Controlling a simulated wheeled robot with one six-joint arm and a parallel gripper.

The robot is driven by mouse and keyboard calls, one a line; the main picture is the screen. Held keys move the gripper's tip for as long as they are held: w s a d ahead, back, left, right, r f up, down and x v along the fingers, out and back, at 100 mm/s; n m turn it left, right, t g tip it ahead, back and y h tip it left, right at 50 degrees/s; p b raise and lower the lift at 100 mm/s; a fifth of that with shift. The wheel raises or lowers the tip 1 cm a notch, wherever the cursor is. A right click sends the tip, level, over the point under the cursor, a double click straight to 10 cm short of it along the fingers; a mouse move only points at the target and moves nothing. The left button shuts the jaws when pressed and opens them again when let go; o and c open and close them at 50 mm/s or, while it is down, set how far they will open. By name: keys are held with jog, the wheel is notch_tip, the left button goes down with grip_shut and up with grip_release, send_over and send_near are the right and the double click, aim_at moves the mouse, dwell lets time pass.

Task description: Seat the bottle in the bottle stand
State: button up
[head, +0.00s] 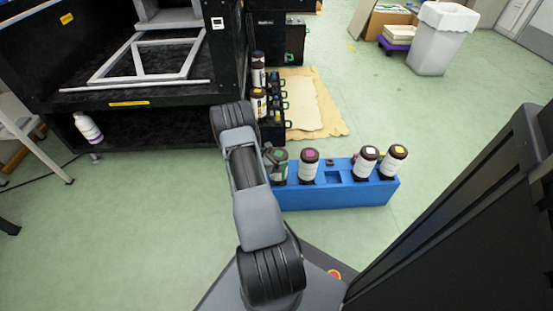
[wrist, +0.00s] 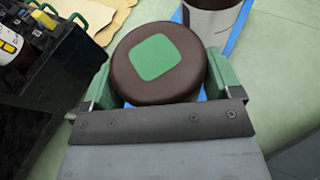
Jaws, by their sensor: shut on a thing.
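A dark bottle with a green square on its brown cap (head: 280,155) is at the left end of the blue bottle stand (head: 335,197). Its cap fills the middle of the wrist view (wrist: 157,60). My gripper (wrist: 158,82) is shut on this bottle, with one green finger on each side of the cap. In the head view my arm partly hides the bottle and the gripper. I cannot tell whether the bottle's base is down in the stand. An empty square slot (head: 333,177) shows near the middle of the stand.
A magenta-marked bottle (head: 308,166), a white-marked bottle (head: 366,163) and a yellow-marked bottle (head: 393,161) stand in the blue stand. More bottles (head: 259,102) stand on a black rack by the dark bench. Green floor in front of the stand is clear.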

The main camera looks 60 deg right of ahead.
jog(key=shift+f, duration=0.2)
jog(key=o, duration=1.4)
jog(key=p+v, duration=0.4)
jog(key=v, duration=1)
jog(key=a+r+m+y+p, duration=0.3)
jog(key=r+p, duration=0.6)
jog(key=r, duration=0.9)
jog(key=s+a+r+m+t+y+p, duration=0.2)
jog(key=a+r+p, duration=0.6)
jog(key=r, duration=0.6)
jog(key=s+a+r+m+t+y+p, duration=0.2)
jog(key=a+r+m+t+y+p, duration=0.2)
jog(key=a+r+p, duration=0.4)
jog(key=s+a+r+m+t+y+p, duration=0.2)
jog(key=a+r+p, duration=0.7)
jog(key=r, duration=1.3)
jog(key=a+m+y, duration=0.2)
jog(key=shift+a+m+t+y, duration=0.15)
jog(key=shift+m+t+y, duration=0.25)
